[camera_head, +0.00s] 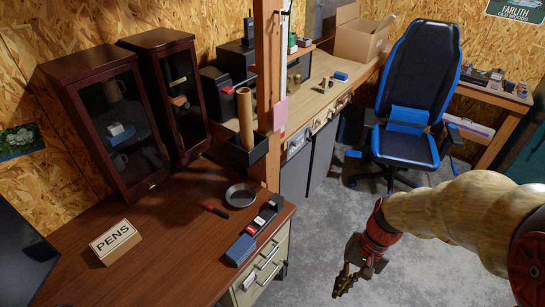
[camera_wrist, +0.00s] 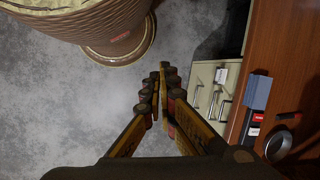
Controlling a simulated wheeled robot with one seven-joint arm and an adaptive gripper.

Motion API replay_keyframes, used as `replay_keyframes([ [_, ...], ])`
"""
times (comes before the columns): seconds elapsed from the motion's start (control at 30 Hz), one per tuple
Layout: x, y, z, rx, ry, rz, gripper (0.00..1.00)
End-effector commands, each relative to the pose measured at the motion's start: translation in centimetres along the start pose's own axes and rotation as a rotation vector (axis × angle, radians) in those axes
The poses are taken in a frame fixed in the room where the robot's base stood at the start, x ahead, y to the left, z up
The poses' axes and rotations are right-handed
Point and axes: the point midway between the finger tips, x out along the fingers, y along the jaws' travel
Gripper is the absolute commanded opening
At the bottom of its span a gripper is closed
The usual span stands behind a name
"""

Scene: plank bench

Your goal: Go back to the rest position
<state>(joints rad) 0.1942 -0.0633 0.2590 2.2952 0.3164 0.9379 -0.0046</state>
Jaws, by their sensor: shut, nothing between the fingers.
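My gripper (camera_head: 345,282) is shut and empty. It hangs in the air over the grey floor, to the right of the brown desk (camera_head: 180,255), apart from it. In the wrist view my gripper (camera_wrist: 160,78) shows its two fingers close together with nothing between them, and the desk top (camera_wrist: 292,70) lies off to the right. My arm reaches in from the right edge of the head view.
Drawers (camera_head: 262,272) face the gripper's side. A blue-black chair (camera_head: 415,85) stands behind. Open floor (camera_head: 330,215) lies between.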

Motion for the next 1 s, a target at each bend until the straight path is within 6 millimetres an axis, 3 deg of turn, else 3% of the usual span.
replay_keyframes([
  [0.03,-1.6,0.2,0.4,-0.05,0.059,0.029,0.0],
  [0.33,-9.9,1.2,2.8,-0.287,0.376,0.172,0.0],
  [0.6,-16.3,-0.2,6.3,-0.412,0.635,0.182,0.0],
  [0.77,-18.7,-1.3,7.8,-0.45,0.727,0.158,0.0],
  [1.0,-19.1,-1.7,8.3,-0.467,0.748,0.151,0.0],
])
